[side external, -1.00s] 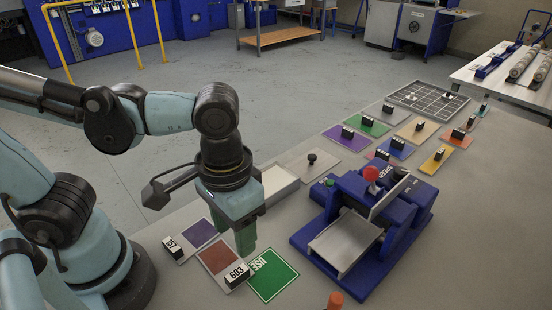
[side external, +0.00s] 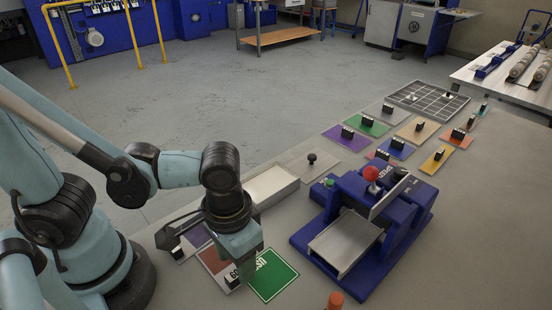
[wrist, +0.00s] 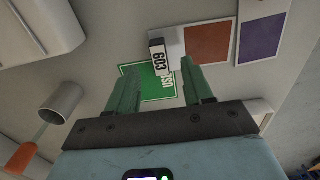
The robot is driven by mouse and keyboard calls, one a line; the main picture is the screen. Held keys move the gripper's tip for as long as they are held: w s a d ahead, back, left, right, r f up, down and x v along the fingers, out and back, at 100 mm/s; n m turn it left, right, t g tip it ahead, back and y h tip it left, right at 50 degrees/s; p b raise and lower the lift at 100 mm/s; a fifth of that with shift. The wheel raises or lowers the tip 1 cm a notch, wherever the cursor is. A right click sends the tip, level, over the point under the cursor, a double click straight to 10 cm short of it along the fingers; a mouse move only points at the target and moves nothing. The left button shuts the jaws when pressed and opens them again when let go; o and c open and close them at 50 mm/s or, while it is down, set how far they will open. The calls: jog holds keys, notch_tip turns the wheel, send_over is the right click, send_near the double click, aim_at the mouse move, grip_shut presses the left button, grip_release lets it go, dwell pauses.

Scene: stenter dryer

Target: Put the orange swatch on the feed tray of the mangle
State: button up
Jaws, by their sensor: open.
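The blue mangle (side external: 375,215) stands right of centre in the side view, its pale metal feed tray (side external: 345,240) bare. An orange swatch (side external: 458,138) with a black block lies far right, well away from my gripper. My gripper (side external: 240,255) is open and low over a rust-coloured swatch (side external: 212,262) that carries a block marked 603 (side external: 232,277). In the wrist view, this block (wrist: 158,57) shows between and beyond the fingertips (wrist: 159,76). The rust swatch looks orange-brown there (wrist: 208,45). I cannot tell whether the fingers touch the block.
A green card (side external: 276,278) lies beside the rust swatch, and a purple swatch (side external: 195,237) on its other side. Several coloured swatches and a grid rack (side external: 428,101) lie farther back.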

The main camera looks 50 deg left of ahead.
jog(key=shift+s+f, duration=0.1)
jog(key=shift+f, duration=1.4)
grip_shut()
